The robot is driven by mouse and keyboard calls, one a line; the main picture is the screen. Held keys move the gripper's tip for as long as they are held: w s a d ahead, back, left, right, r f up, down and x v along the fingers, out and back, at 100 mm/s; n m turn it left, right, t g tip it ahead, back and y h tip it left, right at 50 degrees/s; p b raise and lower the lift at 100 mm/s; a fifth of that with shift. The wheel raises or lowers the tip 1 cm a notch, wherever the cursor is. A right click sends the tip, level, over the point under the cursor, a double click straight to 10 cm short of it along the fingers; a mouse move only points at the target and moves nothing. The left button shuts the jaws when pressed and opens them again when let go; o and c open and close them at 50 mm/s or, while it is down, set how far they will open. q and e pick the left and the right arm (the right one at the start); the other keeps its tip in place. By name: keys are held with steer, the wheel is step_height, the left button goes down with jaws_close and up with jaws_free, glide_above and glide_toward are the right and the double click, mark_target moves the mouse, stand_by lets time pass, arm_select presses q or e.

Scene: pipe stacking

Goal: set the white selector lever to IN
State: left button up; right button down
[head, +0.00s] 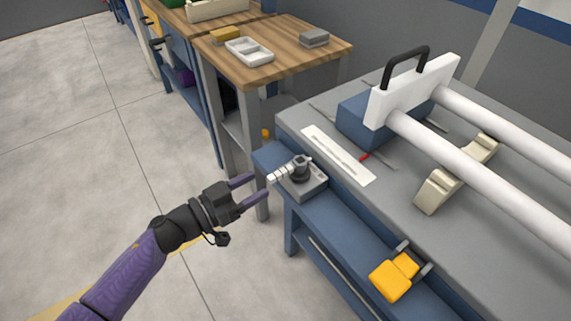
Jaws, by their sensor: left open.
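The white selector lever (280,174) is a short ribbed white handle. It sticks out to the left from a dark round hub (301,167) on a grey base block (307,188), on the blue ledge at the near side of the bench. My left gripper (256,188) comes in from the lower left with its two purple fingers apart. The lever's tip lies close to the gap between the fingertips; I cannot tell whether they touch it. No IN marking is readable. My right gripper is not in view.
A yellow-orange handle (391,281) sits on the ledge to the lower right. The grey bench (397,227) carries a white label strip (338,154), two white pipes (484,178), and a white plate with a black handle (407,62). A wooden table (293,58) stands behind. Open floor lies left.

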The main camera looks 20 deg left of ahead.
mark_target(268, 179)
arm_select(q)
steer(key=b+x, duration=0.1)
steer(key=x, duration=0.5)
steer(key=shift+w+d+f, duration=0.1)
steer(key=shift+w+d, duration=0.1)
steer(key=shift+w, duration=0.05)
jaws_close()
stand_by(1.1)
